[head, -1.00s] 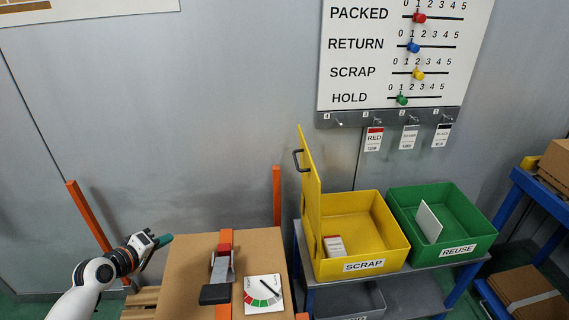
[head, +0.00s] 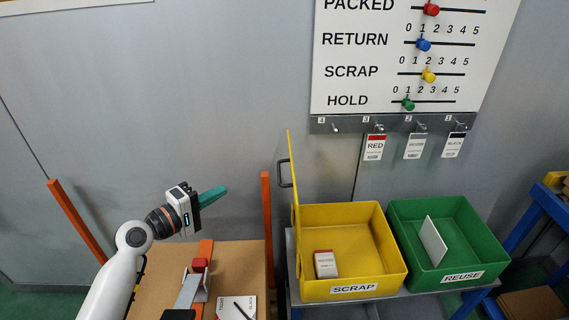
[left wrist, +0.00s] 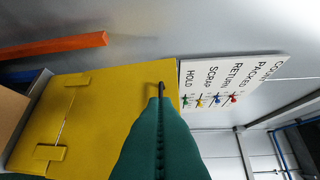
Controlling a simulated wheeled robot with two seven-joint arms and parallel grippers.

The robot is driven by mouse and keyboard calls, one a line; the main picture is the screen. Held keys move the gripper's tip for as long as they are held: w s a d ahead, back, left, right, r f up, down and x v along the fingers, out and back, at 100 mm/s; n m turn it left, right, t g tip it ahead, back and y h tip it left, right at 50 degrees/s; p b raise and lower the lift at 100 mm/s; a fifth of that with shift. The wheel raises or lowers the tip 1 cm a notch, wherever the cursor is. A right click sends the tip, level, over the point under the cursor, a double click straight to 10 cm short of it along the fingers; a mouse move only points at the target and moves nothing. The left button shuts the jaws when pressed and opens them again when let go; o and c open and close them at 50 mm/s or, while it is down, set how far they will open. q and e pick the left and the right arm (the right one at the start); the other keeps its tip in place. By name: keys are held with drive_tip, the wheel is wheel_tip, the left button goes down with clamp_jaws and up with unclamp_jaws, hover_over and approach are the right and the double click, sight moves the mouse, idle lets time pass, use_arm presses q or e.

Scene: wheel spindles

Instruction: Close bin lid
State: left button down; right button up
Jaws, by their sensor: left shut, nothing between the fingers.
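The yellow SCRAP bin (head: 350,291) stands on a grey shelf. Its yellow lid (head: 294,215) is hinged at the bin's left side and stands open, nearly upright, with a dark handle (head: 284,173) on its outer face. A small white and red box (head: 325,264) lies inside the bin. My left gripper (head: 212,195) is shut and empty, raised left of the lid and apart from it. In the left wrist view, the teal fingers (left wrist: 160,140) point towards the lid's outer face (left wrist: 105,105) and partly cover the handle (left wrist: 155,90). My right gripper is not in view.
A green REUSE bin (head: 462,277) with a white panel (head: 433,241) in it stands right of the yellow bin. An orange post (head: 266,220) stands between my gripper and the lid. A cardboard box (head: 245,262) is below my left arm. A count board (head: 400,55) hangs above.

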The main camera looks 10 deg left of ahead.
use_arm(q)
drive_tip(key=s+d+p+x, duration=0.1)
drive_tip(key=d+p+x, duration=0.1)
drive_tip(key=x, duration=1.1)
drive_tip(key=shift+d+p, duration=0.25)
drive_tip(key=shift+p, duration=0.55)
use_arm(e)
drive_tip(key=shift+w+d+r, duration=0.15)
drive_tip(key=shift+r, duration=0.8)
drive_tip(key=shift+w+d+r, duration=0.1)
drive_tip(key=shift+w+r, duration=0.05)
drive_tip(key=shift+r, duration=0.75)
use_arm(q)
drive_tip(key=shift+s+r, duration=0.1)
